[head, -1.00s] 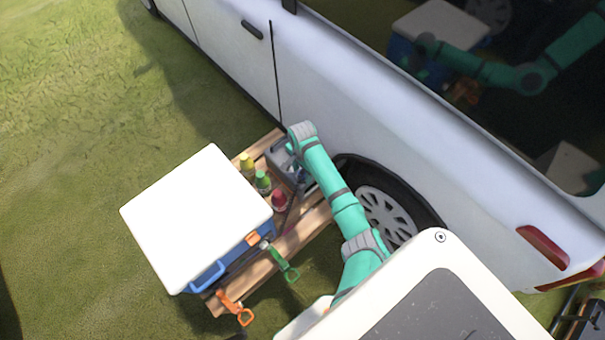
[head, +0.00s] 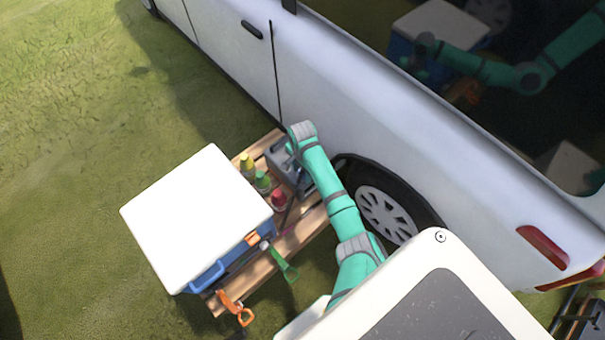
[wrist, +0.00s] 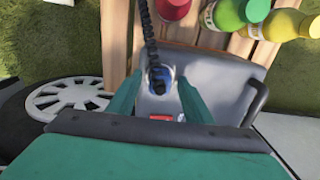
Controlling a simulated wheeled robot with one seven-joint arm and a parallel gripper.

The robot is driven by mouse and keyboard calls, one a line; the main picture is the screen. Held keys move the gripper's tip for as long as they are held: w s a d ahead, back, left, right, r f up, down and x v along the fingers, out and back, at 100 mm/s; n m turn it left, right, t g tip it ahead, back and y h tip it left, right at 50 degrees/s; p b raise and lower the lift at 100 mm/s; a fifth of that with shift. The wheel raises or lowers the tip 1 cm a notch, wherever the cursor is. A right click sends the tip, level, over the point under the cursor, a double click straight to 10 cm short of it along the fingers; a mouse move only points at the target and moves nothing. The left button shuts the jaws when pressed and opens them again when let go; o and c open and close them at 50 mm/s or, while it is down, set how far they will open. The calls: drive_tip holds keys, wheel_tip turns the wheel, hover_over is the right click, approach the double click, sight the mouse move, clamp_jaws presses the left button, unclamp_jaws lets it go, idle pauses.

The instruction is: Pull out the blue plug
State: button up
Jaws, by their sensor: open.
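The blue plug (wrist: 158,73) sits at the end of a black cable on the top face of a grey box (wrist: 225,78), in the middle of the wrist view. My gripper (wrist: 160,84) is open, with one green finger on each side of the plug. I cannot tell whether the fingers touch it. A small red part (wrist: 162,117) shows on the box between the fingers. In the head view the grey box (head: 278,157) is partly covered by my arm, and the plug cannot be made out.
The box stands on a wooden pallet (head: 318,217) beside the white van (head: 330,90) and its wheel. Yellow (head: 247,165), green (head: 263,182) and red (head: 279,200) bottles stand close by. A white-lidded blue cooler (head: 195,215) is at left. Open grass lies beyond.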

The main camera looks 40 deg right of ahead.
sight(302, 171)
clamp_jaws()
drive_tip(key=shift+w+r, duration=0.1)
drive_tip(key=shift+r, duration=0.8)
drive_tip(key=shift+d+r, duration=0.1)
drive_tip(key=shift+r, duration=2)
